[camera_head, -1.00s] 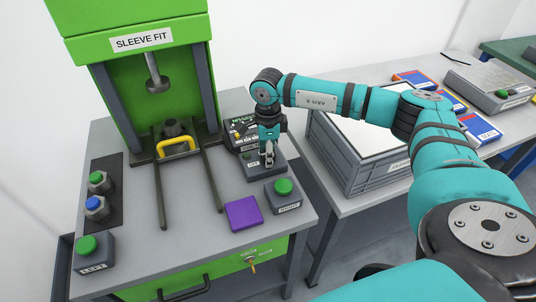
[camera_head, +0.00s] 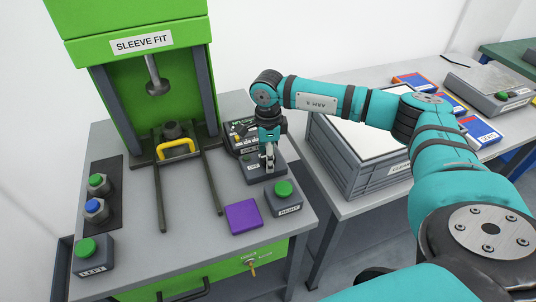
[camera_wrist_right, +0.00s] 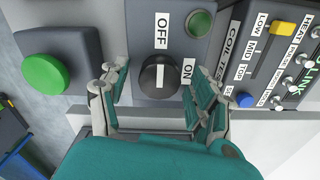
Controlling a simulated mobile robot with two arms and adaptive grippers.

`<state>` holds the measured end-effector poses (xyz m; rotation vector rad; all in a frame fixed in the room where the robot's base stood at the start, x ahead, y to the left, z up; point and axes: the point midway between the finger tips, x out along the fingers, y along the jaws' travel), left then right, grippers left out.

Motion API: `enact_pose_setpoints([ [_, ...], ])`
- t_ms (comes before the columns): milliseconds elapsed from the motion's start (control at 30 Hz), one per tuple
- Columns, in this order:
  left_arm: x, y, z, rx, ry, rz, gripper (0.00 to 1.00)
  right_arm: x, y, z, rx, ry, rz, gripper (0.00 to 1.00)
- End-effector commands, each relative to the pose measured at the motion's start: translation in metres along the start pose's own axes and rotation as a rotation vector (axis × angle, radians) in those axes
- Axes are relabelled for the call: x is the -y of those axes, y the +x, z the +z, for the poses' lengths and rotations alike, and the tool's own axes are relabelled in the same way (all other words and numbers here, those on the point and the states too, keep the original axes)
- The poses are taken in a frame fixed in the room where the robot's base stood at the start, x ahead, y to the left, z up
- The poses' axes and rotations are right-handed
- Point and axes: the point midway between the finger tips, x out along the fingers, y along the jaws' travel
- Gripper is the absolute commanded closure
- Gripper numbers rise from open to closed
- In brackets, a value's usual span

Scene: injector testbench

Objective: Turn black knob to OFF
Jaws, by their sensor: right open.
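The black knob (camera_wrist_right: 158,77) sits on a dark grey box (camera_wrist_right: 143,18) in the right wrist view. Its white mark runs up and down in the picture, in line with the OFF label (camera_wrist_right: 162,30) above it. The ON label (camera_wrist_right: 188,75) is to its right. My right gripper (camera_wrist_right: 161,80) is open, with one finger on each side of the knob; I cannot tell whether either touches it. In the head view, my right gripper (camera_head: 268,158) points down over the box, and the knob is hidden behind it. My left gripper is not in view.
A control panel (camera_wrist_right: 265,50) with a yellow slider stands close beside the knob box. A green button box (camera_head: 284,196) and a purple block (camera_head: 243,216) are in front. The green SLEEVE FIT press (camera_head: 140,60) stands left. A grey crate (camera_head: 352,160) is on the right.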

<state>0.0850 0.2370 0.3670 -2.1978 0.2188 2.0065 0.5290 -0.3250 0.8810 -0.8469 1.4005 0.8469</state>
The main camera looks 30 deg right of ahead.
Motion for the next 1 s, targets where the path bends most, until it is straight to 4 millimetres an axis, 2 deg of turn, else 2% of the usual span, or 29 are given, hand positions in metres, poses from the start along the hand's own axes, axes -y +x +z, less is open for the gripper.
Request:
enact_pose_setpoints([
  [167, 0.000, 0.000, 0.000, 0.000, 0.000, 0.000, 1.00, 0.001, -0.022, 0.001, 0.003, -0.001, -0.003, 0.36],
  [400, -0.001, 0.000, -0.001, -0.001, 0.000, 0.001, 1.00, 0.001, -0.075, 0.001, 0.004, -0.001, -0.006, 0.36],
  [600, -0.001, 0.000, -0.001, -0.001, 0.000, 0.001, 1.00, 0.001, -0.107, 0.000, 0.002, 0.000, -0.003, 0.36],
  [767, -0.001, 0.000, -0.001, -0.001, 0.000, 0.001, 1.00, 0.001, -0.118, 0.000, 0.001, 0.000, -0.002, 0.36],
  [1000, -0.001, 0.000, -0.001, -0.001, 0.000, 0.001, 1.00, 0.001, -0.119, 0.000, 0.001, 0.000, -0.002, 0.36],
])
